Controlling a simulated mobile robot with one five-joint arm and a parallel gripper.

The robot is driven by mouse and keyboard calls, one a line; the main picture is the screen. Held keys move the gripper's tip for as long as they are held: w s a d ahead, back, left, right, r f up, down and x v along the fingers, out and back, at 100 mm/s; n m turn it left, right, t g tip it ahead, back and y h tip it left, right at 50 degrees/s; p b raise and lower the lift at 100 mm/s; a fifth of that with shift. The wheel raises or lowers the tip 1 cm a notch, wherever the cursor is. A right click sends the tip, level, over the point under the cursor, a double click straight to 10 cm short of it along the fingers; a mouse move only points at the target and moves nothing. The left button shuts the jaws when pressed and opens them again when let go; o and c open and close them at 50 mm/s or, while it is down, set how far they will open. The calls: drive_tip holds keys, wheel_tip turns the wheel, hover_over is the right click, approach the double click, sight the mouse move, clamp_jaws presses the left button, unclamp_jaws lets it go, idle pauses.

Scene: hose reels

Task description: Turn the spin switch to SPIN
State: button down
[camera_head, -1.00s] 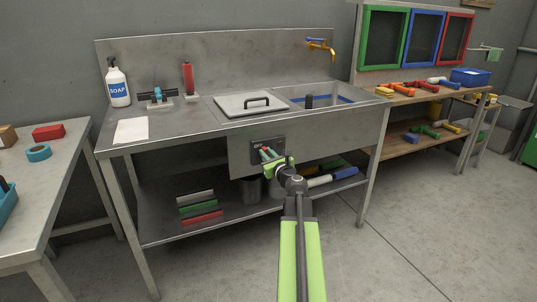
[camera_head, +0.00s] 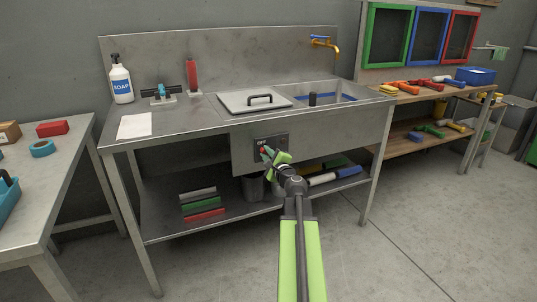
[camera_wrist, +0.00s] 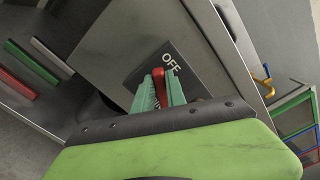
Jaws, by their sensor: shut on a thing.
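The spin switch is a red knob on a dark plate (camera_head: 279,142) on the front panel of the steel sink unit (camera_head: 310,132). In the wrist view the red knob (camera_wrist: 159,84) sits between my two green fingertips, below the word OFF on the plate (camera_wrist: 180,52). My gripper (camera_head: 266,153) is shut on the knob; it also shows in the wrist view (camera_wrist: 158,92). The knob's upper end points near the OFF label.
A lidded basin with a metal lid (camera_head: 255,101) and a yellow tap (camera_head: 325,44) are above on the sink unit. A shelf below holds a dark bin (camera_head: 253,188) and several coloured bars. A workbench (camera_head: 40,195) stands at the left. The floor at right front is clear.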

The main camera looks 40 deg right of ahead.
drive_tip(key=n, duration=0.2)
drive_tip(key=f+n, duration=0.1)
drive_tip(key=n, duration=0.2)
drive_tip(key=shift+a+n+b, duration=0.15)
drive_tip(key=shift+n+b, duration=0.15)
drive_tip(key=shift+b, duration=0.1)
idle(0.3)
drive_tip(key=c, duration=1.4)
unclamp_jaws()
drive_tip(key=shift+o, duration=0.2)
